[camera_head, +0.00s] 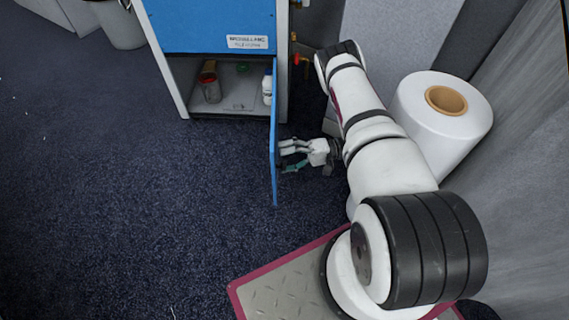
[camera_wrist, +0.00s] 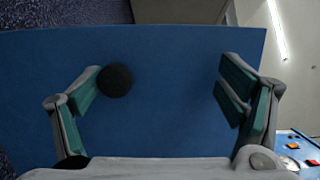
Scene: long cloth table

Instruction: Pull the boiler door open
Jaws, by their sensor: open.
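The boiler (camera_head: 215,25) is a blue cabinet with a white frame at the top centre of the head view. Its blue door (camera_head: 274,150) stands swung out at about a right angle, seen nearly edge-on. In the wrist view the door's face (camera_wrist: 170,80) fills most of the picture. A round black knob (camera_wrist: 115,80) on it lies near the left finger, between the spread fingers. My gripper (camera_head: 284,157) is open at the right side of the door, very close to it. I cannot tell whether the fingers touch the door.
Inside the cabinet are a jar with a red lid (camera_head: 210,88) and a white bottle (camera_head: 267,88). A large white roll (camera_head: 440,115) stands right of my arm, by a grey wall. The dark carpet (camera_head: 130,210) left of the door is clear.

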